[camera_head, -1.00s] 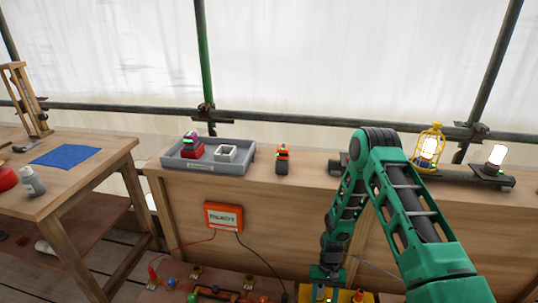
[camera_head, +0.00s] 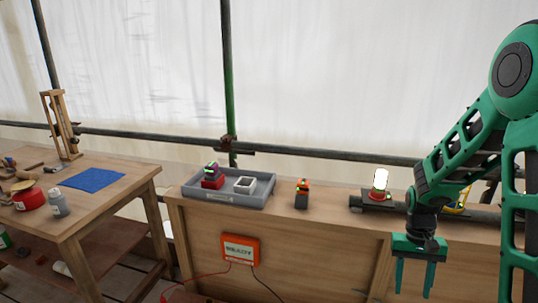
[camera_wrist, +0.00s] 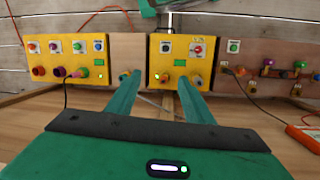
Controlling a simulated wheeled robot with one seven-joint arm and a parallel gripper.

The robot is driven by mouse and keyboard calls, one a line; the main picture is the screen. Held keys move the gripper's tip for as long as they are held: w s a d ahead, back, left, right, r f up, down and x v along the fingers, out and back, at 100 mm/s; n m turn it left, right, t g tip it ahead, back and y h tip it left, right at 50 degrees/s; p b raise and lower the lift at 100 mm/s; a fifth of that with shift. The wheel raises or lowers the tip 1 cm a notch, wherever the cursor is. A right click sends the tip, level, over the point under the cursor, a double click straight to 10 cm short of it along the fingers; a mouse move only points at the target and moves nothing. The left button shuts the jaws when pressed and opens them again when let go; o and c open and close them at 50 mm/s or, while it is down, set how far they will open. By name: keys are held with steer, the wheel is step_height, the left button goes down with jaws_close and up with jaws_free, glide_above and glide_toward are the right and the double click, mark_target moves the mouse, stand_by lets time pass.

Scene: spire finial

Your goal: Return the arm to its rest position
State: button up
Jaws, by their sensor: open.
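My green gripper (camera_head: 415,277) hangs pointing down in front of the wooden bench (camera_head: 330,235) at the right of the head view. Its two fingers are apart with nothing between them. My arm rises from the gripper to the right edge of the head view and hides part of the bench top.
A grey tray (camera_head: 228,201) and a small dark device with an orange top (camera_head: 302,193) stand on the bench. A lit lamp (camera_head: 380,183) is left of my arm. A side table (camera_head: 110,200) stands left.

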steer(key=s+r+m+t, duration=0.1)
steer(key=s+r, duration=0.7)
steer(key=s, duration=0.3)
steer(key=s+d+r+m+t, duration=0.1)
steer(key=s+r, duration=0.7)
steer(key=s, duration=0.3)
steer(key=shift+s+d+r+y, duration=0.2)
steer(key=shift+s+d+y, duration=0.05)
steer(key=shift+s+y, duration=0.15)
